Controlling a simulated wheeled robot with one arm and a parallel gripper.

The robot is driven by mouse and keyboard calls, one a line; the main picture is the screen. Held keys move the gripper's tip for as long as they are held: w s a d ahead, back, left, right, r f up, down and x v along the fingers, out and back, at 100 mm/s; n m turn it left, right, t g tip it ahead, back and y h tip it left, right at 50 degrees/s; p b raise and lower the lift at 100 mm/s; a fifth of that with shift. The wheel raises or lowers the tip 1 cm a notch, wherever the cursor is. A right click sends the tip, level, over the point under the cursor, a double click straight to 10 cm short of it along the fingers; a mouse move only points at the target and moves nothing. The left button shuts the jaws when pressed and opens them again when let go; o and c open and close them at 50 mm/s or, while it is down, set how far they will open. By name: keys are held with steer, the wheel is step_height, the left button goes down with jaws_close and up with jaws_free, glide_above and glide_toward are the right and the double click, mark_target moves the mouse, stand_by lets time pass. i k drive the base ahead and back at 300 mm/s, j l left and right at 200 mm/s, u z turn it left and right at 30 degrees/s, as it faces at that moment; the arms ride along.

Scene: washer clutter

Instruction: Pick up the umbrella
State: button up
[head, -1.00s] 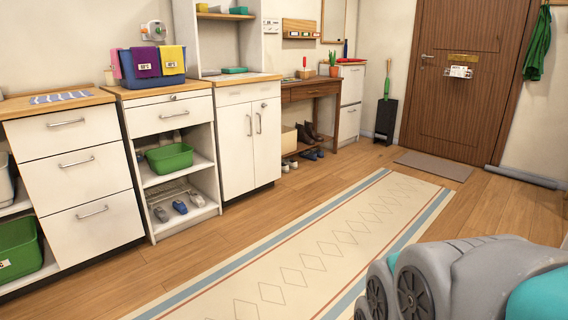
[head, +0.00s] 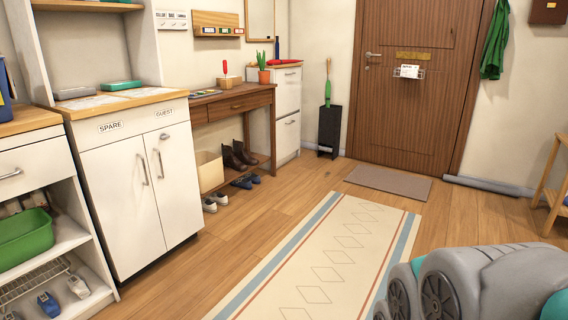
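A slim green upright item (head: 327,94), which looks like a folded umbrella, stands in a dark holder (head: 328,132) against the wall, left of the door. A long red item (head: 285,62) lies on top of the white drawer cabinet (head: 287,118); it may also be a folded umbrella, but it is too small to tell. A grey and teal part of my arm fills the lower right corner. My gripper's fingers do not show, and both items are far from my arm.
A runner rug (head: 330,262) leads over clear floor toward the doormat (head: 389,181) and the brown door (head: 408,85). White cabinets (head: 143,195) and a wooden desk (head: 236,102) line the left. A rolled grey item (head: 489,186) lies by the right wall; a wooden shelf (head: 551,185) stands at right.

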mark_target(275, 62)
steer(key=i, duration=1.5)
steer(key=i+j, duration=0.1)
steer(key=i, duration=1.4)
steer(key=i+z, duration=0.1)
steer(key=i, duration=1.45)
